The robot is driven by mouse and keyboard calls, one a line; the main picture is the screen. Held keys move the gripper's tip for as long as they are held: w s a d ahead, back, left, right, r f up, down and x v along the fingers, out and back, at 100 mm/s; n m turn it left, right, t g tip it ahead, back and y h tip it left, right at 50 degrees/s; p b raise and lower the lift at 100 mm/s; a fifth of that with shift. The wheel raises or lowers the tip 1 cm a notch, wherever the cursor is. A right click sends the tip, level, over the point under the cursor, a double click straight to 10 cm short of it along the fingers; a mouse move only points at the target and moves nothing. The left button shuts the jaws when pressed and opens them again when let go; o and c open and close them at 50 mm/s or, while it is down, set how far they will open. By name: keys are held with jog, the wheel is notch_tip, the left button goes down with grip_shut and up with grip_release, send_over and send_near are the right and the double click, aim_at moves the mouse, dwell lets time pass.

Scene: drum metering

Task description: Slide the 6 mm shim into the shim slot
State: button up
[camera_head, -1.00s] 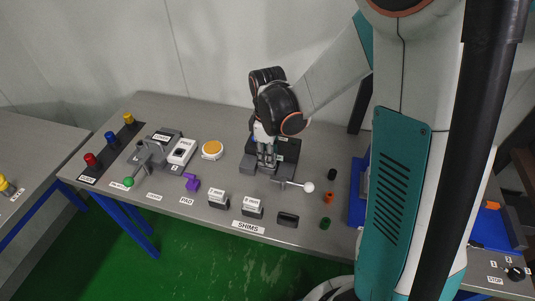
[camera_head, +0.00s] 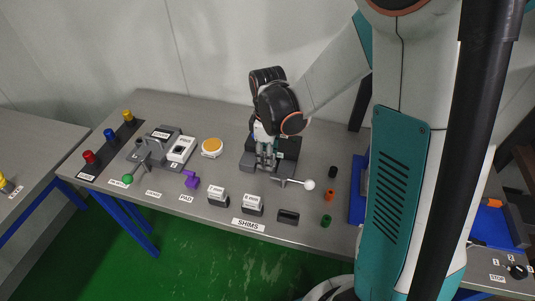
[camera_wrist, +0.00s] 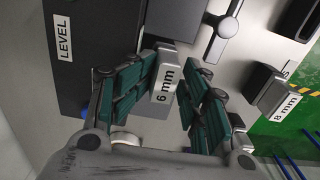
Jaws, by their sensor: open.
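The 6 mm shim (camera_wrist: 163,85), a grey block with a white label, is between the finger pads of my gripper (camera_wrist: 172,74) in the wrist view. The fingers stand apart on both sides of it, open. The shim's far end meets a grey block of the dark fixture (camera_wrist: 85,105); how deep it sits in the slot is hidden. In the head view my gripper (camera_head: 266,157) is low over this fixture (camera_head: 288,147) at the back of the bench, and the shim cannot be made out there.
The 8 mm shim (camera_wrist: 285,105) stands near the gripper in the wrist view. A lever with a white ball (camera_head: 308,185) sticks out in front of the fixture. Two labelled shims (camera_head: 217,195) and a dark holder (camera_head: 288,217) line the front edge. An orange button (camera_head: 212,147) is to the left.

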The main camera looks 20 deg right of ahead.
jog(key=shift+r, duration=4)
jog(key=shift+s+r, duration=0.25)
jog(key=shift+r, duration=0.1)
jog(key=s+r+m+t, duration=0.3)
jog(key=s+r+m, duration=0.1)
jog(key=s, duration=0.3)
jog(key=s+r+m+t, duration=0.4)
jog(key=s+r+m, duration=0.1)
jog(key=s+m, duration=0.1)
jog(key=shift+s+m, duration=0.4)
jog(key=shift+s, duration=0.35)
jog(key=shift+c, duration=0.3)
